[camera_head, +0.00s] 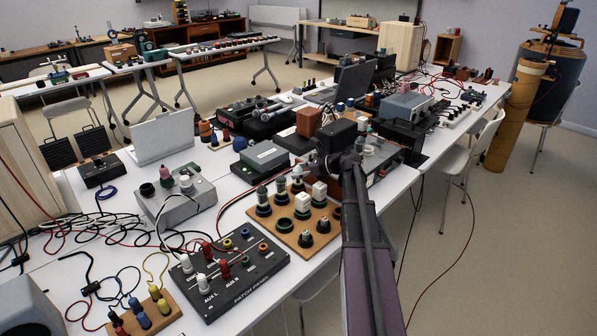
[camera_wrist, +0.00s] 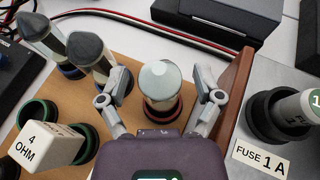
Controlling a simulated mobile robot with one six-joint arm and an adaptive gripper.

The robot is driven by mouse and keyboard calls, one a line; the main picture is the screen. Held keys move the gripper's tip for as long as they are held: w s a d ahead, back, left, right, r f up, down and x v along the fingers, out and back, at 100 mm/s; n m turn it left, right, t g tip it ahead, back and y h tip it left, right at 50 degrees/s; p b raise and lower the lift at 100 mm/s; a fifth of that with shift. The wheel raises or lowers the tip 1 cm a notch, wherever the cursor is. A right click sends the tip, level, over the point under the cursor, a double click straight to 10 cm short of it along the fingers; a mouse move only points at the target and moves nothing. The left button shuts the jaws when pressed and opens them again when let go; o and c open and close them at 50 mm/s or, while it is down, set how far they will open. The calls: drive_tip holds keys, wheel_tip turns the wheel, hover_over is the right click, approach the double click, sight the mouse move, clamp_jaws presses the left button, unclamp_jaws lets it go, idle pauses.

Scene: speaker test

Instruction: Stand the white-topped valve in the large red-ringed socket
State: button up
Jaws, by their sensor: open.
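The white-topped valve (camera_wrist: 160,80) stands upright in a red-ringed socket (camera_wrist: 165,116) in the wrist view; I cannot tell whether this is the large one. In the head view it appears as the far valve (camera_head: 297,177) of a row on the tan board (camera_head: 278,231). My gripper (camera_wrist: 161,77) is open, with one finger on each side of the valve and a gap to it on both sides. The head view does not show the fingers clearly.
Two dark-topped valves (camera_wrist: 90,58) stand close on the left. A white 4 OHM block (camera_wrist: 43,146) and an empty green-ringed socket (camera_wrist: 38,112) are at lower left. A raised brown edge (camera_wrist: 236,84) and a FUSE 1 A panel (camera_wrist: 262,160) lie to the right.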

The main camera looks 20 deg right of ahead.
drive_tip(key=p+v, duration=0.4)
drive_tip(key=v, duration=0.8)
drive_tip(key=shift+r, duration=0.1)
idle(0.6)
